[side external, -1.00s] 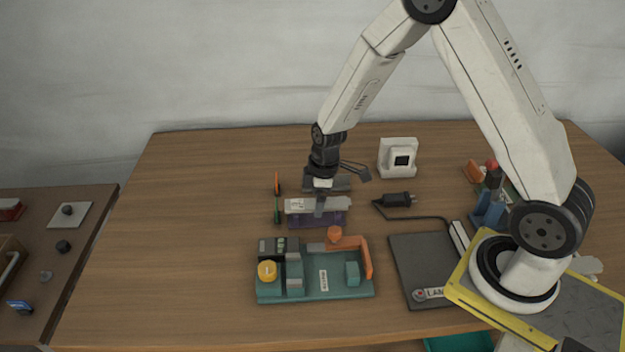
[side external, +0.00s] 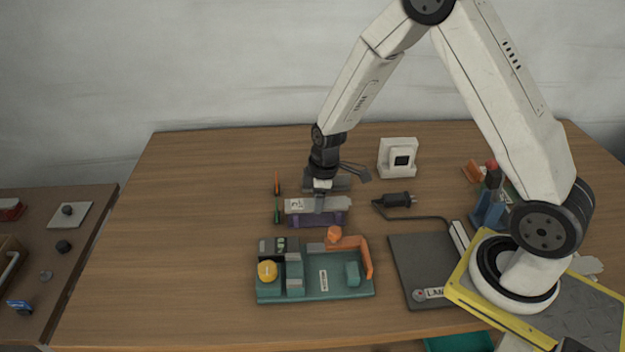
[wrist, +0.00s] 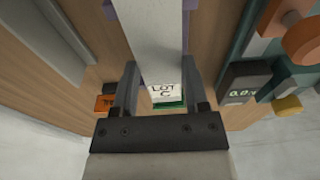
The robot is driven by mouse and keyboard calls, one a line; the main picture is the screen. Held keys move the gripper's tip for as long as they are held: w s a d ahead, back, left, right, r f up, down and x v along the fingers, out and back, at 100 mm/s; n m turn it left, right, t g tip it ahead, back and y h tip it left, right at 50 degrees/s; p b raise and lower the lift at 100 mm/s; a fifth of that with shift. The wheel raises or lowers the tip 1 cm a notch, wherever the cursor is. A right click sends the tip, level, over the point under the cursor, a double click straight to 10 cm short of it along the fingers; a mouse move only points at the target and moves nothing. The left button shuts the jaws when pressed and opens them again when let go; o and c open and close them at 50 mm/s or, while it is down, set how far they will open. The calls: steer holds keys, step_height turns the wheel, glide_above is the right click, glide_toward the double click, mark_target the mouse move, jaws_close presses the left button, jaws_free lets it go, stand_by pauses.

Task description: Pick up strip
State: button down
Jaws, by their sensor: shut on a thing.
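The strip (side external: 335,205) is a long pale grey bar with a white "LOT C" label near one end. It also shows in the wrist view (wrist: 158,45), running up the picture between my fingers. The wrist view shows a dark finger of my gripper (wrist: 158,82) on each side of the labelled end. A purple holder (side external: 318,220) stands directly under the strip; I cannot tell whether they touch.
A teal fixture (side external: 335,288) with an orange arm and yellow knob stands in front. A grey bar (side external: 342,184) lies behind. A dark plate (side external: 420,265) and a black plug (side external: 397,199) are right. The table's left side is clear.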

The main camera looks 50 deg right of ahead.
steer(key=shift+r, duration=0.2)
steer(key=shift+r, duration=0.9)
steer(key=s+r, duration=1)
steer(key=s, duration=0.4)
steer(key=shift+a+r, duration=0.3)
steer(key=shift+r, duration=0.1)
